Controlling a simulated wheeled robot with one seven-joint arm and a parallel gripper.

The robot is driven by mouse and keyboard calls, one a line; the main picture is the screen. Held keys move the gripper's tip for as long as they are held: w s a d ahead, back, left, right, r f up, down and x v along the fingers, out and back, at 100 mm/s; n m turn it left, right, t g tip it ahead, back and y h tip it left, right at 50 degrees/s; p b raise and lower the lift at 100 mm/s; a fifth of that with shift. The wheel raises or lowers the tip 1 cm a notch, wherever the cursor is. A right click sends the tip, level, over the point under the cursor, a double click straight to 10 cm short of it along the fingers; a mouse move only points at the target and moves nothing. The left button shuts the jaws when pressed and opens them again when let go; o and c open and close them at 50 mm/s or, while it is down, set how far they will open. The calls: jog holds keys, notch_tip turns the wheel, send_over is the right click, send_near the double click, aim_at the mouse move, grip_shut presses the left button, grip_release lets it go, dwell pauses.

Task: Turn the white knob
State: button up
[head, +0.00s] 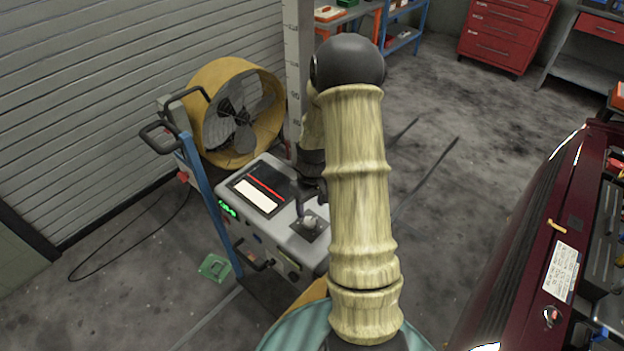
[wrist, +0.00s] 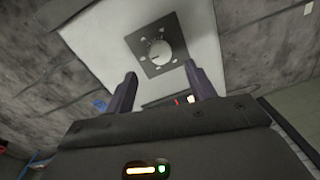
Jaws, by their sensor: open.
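The white knob (head: 309,222) sits on a dark square plate on the top of a grey machine cabinet (head: 283,228). In the wrist view the knob (wrist: 159,52) is round and pale, with its dark plate (wrist: 175,66) around it on the light panel. My gripper (wrist: 160,84) is open, with its two dark fingers apart and nothing between them. The knob shows beyond the fingertips, roughly midway between them, and looks apart from them. In the head view my arm hides part of the cabinet's right side, and a dark finger part shows near the knob.
A yellow drum fan (head: 212,135) stands behind the cabinet, near a blue cart frame with black handles (head: 158,137). A grey post rises behind my arm. A dark red car (head: 520,250) is at the right. The floor between has free room.

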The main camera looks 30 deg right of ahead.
aim_at(312, 219)
notch_tip(312, 219, up, 11)
jog(key=shift+d+b, duration=0.2)
jog(key=shift+b, duration=0.2)
jog(key=shift+w+f, duration=0.1)
jog(key=s+a+r+m+t, duration=0.1)
jog(key=s+a+r, duration=0.3)
jog(key=s+a, duration=0.8)
jog(key=shift+s+a+r+m+t, duration=0.2)
jog(key=shift+s+a+m+t, duration=0.2)
jog(key=shift+a+t, duration=0.6)
jog(key=shift+a, duration=0.15)
